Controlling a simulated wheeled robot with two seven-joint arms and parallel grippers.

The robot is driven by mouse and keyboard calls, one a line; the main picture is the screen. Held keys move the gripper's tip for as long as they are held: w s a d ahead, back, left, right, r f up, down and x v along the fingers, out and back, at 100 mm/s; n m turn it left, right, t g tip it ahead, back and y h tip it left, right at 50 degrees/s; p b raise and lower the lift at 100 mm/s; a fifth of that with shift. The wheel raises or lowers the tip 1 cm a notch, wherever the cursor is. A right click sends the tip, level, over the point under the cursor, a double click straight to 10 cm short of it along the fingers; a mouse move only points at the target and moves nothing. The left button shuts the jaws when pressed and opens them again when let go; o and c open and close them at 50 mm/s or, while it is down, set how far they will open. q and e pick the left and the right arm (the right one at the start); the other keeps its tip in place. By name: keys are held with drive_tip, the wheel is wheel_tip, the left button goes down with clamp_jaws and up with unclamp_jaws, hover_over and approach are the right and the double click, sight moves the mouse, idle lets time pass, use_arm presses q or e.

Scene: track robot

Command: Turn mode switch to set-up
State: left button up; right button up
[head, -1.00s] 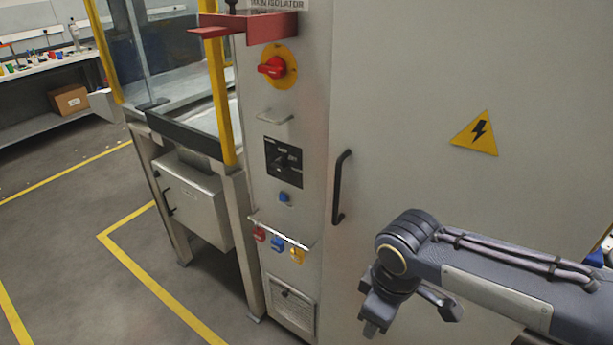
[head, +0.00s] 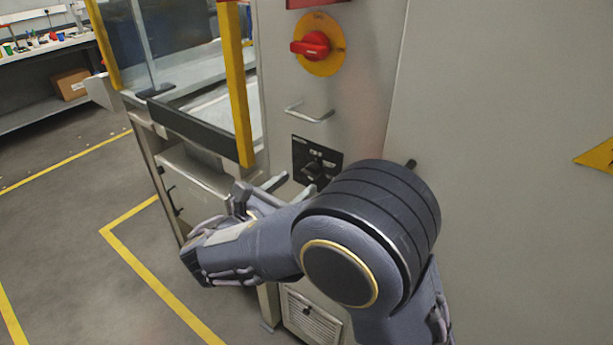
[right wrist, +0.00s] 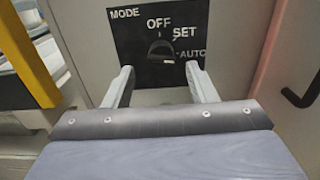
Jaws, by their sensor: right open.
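The mode switch is a black plate with a dark knob on the grey cabinet front. In the head view its plate (head: 305,150) shows just above my right forearm, its lower part close behind the gripper. In the right wrist view the plate (right wrist: 131,39) reads MODE, OFF, SET and AUTO, and the knob (right wrist: 160,48) lies between the lines of the two fingers. I cannot tell for sure which label the knob points to. My right gripper (right wrist: 158,75) is open and empty, its fingertips just below and in front of the knob, apparently not touching it. My left gripper is out of view.
A red isolator knob (head: 312,45) on a yellow disc and a metal bracket (head: 308,113) sit above the switch. A yellow post (head: 235,90) stands close on the left. A black door handle (right wrist: 300,92) is at the right in the wrist view.

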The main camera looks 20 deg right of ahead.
sight(307, 176)
drive_tip(key=shift+x, duration=2.15)
drive_tip(key=c, duration=0.9)
